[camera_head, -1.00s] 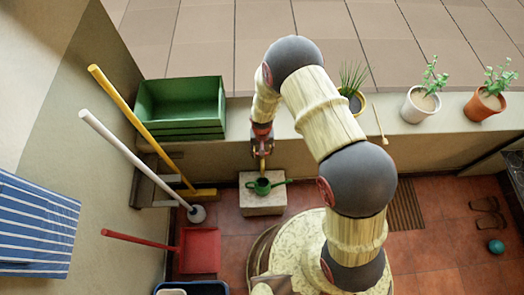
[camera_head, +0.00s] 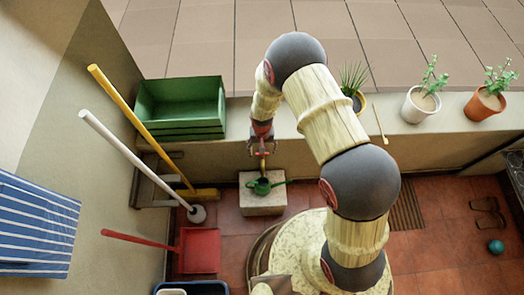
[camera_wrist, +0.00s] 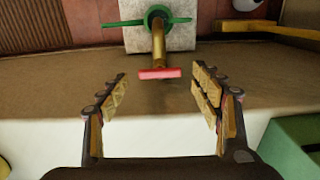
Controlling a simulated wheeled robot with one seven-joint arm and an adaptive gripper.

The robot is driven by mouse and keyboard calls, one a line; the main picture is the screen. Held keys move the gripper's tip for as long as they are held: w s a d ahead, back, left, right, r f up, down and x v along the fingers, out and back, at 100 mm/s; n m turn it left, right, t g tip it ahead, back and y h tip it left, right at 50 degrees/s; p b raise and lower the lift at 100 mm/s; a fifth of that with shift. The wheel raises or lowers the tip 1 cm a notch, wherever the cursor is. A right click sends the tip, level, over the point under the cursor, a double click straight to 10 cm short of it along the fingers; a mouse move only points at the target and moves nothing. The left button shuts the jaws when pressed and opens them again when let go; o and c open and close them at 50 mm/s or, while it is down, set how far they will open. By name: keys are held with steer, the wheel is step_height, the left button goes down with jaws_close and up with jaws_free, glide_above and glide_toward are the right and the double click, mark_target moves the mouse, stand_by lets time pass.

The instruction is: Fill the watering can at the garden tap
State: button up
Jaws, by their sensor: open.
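The green watering can (camera_head: 262,187) stands on a pale stone block (camera_head: 262,205) below the tap. In the wrist view the can (camera_wrist: 178,21) shows beyond the tap's brass spout (camera_wrist: 158,42), which points over it. The tap's red handle (camera_wrist: 160,73) lies between and just beyond my fingertips, apart from both fingers. My gripper (camera_wrist: 163,88) is open and empty; in the head view it (camera_head: 261,146) hangs above the tap at the wall. I cannot tell whether water runs or how full the can is.
A green crate (camera_head: 180,105) sits on the wall ledge left of my arm. Potted plants (camera_head: 420,104) stand on the ledge to the right. Yellow and white poles (camera_head: 140,160) lean at the left, near a red dustpan (camera_head: 200,250).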

step_height(320, 180, up, 10)
steer(key=shift+r, duration=0.25)
stand_by(0.6)
